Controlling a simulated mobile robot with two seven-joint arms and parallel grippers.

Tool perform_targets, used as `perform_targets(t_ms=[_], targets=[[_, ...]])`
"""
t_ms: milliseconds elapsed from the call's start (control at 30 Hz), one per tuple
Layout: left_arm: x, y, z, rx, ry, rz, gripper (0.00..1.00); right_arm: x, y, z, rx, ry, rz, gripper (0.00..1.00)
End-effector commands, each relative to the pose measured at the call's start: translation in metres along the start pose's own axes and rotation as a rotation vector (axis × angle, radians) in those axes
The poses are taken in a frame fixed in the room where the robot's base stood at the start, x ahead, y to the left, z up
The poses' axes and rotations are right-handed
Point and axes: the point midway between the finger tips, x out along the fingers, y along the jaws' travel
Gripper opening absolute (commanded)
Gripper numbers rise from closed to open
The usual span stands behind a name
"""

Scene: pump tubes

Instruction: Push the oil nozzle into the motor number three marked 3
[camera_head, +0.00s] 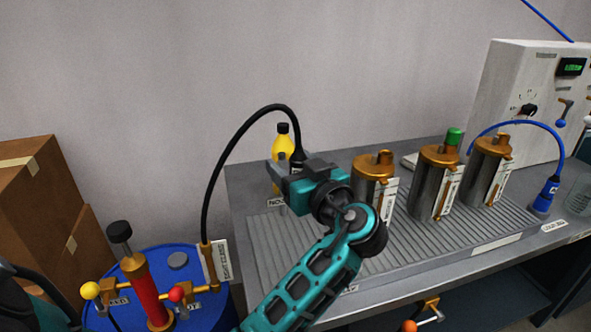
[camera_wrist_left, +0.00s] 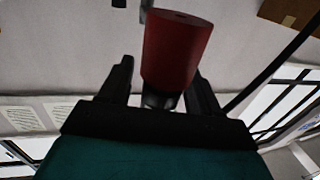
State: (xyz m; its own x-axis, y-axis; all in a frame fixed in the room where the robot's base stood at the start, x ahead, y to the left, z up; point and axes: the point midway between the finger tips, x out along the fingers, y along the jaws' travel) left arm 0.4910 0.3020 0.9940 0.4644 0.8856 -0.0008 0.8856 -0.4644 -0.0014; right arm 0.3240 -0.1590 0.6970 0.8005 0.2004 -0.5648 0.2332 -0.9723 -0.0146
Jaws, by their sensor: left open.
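The oil nozzle's dark end (camera_head: 297,156) hangs at the end of a black hose that arcs over from the blue drum. My left gripper (camera_head: 283,173) is at the nozzle holder at the bench's left end, close to the nozzle, partly hiding it. In the left wrist view, a dark red cylinder with a black neck (camera_wrist_left: 178,48) stands between my open fingers; I cannot tell whether they touch it. Three metal motors with copper tops stand in a row: left (camera_head: 374,182), middle (camera_head: 437,182), right (camera_head: 488,170). Their number marks are unreadable. My right gripper is out of view.
A yellow bottle (camera_head: 283,145) stands behind the gripper. A blue drum (camera_head: 205,311) with a red pump (camera_head: 145,292) is at lower left. A grey control box (camera_head: 517,85) and a blue-hosed nozzle (camera_head: 546,193) are at right. The ribbed tray's front (camera_head: 400,240) is clear.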

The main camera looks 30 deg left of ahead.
Motion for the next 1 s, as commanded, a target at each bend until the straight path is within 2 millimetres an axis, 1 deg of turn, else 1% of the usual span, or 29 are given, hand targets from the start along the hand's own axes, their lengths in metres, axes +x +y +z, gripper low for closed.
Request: perform_targets(t_ms=[167,200,800,1000], targets=[[-0.0002,0.0,0.0001,0.0,0.0,0.0,0.63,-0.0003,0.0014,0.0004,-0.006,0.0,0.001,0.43],[-0.0002,0.0,0.0001,0.0,0.0,0.0,0.61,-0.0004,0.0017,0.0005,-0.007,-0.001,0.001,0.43],[0.0,0.0,-0.0001,-0.001,0.0,0.0,0.04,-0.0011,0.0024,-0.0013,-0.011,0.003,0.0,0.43],[0.0001,0.0,-0.0007,-0.001,0.001,0.0,0.04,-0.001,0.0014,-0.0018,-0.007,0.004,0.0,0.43]])
